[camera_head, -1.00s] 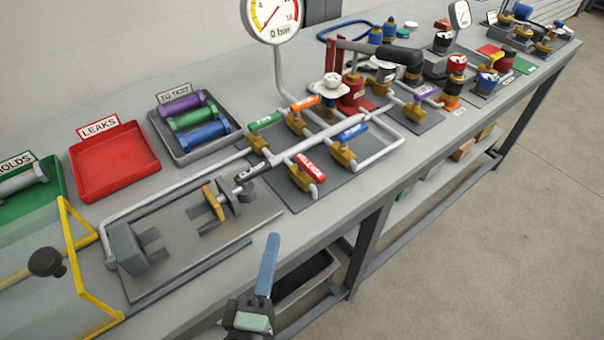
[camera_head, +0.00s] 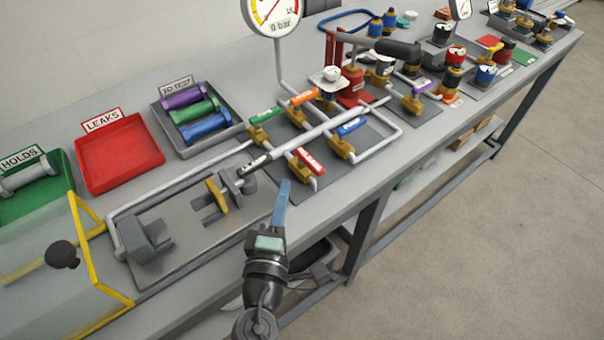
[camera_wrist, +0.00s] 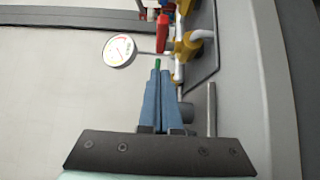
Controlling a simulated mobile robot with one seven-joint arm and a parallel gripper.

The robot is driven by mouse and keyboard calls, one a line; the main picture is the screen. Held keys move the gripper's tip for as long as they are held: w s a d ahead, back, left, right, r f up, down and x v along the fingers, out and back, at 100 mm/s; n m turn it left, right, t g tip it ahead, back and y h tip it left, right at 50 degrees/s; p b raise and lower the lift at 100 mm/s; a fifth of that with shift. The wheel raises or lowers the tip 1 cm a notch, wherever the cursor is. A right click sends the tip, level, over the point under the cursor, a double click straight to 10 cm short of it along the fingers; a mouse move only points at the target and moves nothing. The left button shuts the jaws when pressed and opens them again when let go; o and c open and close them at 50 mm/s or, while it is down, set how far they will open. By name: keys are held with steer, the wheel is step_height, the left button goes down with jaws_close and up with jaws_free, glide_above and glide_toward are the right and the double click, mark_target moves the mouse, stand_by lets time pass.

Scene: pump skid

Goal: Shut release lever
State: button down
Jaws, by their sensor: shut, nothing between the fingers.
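The release lever (camera_head: 311,161) is a red handle with white lettering on a brass valve at the front of the dark valve plate. In the wrist view a red lever (camera_wrist: 162,34) shows above my fingertips, beside yellow valve bodies. My gripper (camera_head: 284,184) has blue fingers closed together, with nothing between them. It is at the bench's front edge, left of and nearer than the release lever, apart from it in the picture. In the wrist view the closed fingers (camera_wrist: 157,72) point up the picture.
Green (camera_head: 265,115), orange (camera_head: 304,98) and blue (camera_head: 351,126) levers stand around the red one. A round gauge (camera_head: 274,14) reads 0 bar. A grey clamp fixture (camera_head: 147,240) and a yellow-framed guard (camera_head: 88,255) are at left. Pipes cross the bench.

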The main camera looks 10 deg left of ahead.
mark_target(305, 164)
steer(key=shift+w+d+p, duration=0.3)
steer(key=shift+w+d, duration=0.45)
steer(key=shift+w, duration=0.15)
steer(key=shift+w+d+p, duration=0.25)
steer(key=shift+w+d, duration=0.45)
steer(key=shift+w, duration=0.2)
